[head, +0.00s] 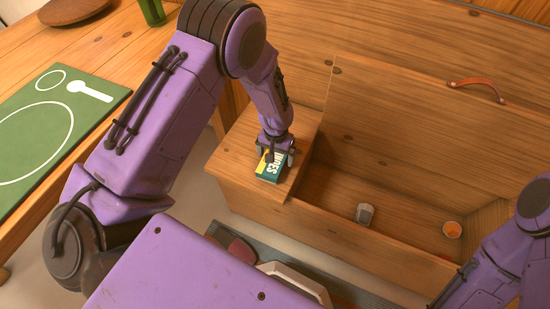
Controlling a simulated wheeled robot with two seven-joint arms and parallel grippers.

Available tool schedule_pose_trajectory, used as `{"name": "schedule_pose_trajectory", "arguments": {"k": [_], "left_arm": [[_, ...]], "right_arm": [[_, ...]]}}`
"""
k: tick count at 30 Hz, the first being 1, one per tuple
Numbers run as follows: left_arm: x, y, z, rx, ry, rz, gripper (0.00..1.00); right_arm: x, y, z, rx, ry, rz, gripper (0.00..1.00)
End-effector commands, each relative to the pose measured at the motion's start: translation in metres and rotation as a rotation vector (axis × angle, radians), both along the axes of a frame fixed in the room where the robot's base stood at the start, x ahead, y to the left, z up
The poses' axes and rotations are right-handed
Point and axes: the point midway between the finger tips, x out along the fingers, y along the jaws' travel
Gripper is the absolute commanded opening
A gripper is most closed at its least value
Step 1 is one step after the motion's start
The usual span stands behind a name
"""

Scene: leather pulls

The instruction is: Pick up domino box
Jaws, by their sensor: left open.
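The domino box (270,174) is small, dark green and yellow with white lettering. It lies on the wooden ledge (238,158) at the left end of an open wooden chest. My left gripper (275,158) points down right at the box, with its fingers around or just above the box's far part. It is open; whether the fingers touch the box cannot be told. The gripper hides part of the box. Of my right arm, only links show at the right edge; its gripper is out of view.
A wooden table with a green mat (100,84) stands at the left. A dark mat lies on the floor in front.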

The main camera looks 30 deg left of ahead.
Motion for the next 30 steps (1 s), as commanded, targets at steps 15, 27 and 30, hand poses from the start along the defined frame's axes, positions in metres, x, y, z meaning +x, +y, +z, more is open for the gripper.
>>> {"name": "schedule_pose_trajectory", "arguments": {"k": [15, 27, 30], "left_arm": [[0.001, 0.000, -0.002, 0.000, -0.002, 0.000, 0.41], [0.002, 0.000, 0.029, 0.000, -0.006, 0.000, 0.41], [-0.011, -0.014, 0.056, 0.001, -0.004, -0.004, 0.41]], "right_arm": [[0.000, 0.000, 0.000, 0.000, 0.000, 0.000, 0.43], [0.000, 0.000, 0.009, 0.000, 0.000, 0.000, 0.43], [0.000, 0.000, 0.017, 0.000, 0.000, 0.000, 0.43]]}}
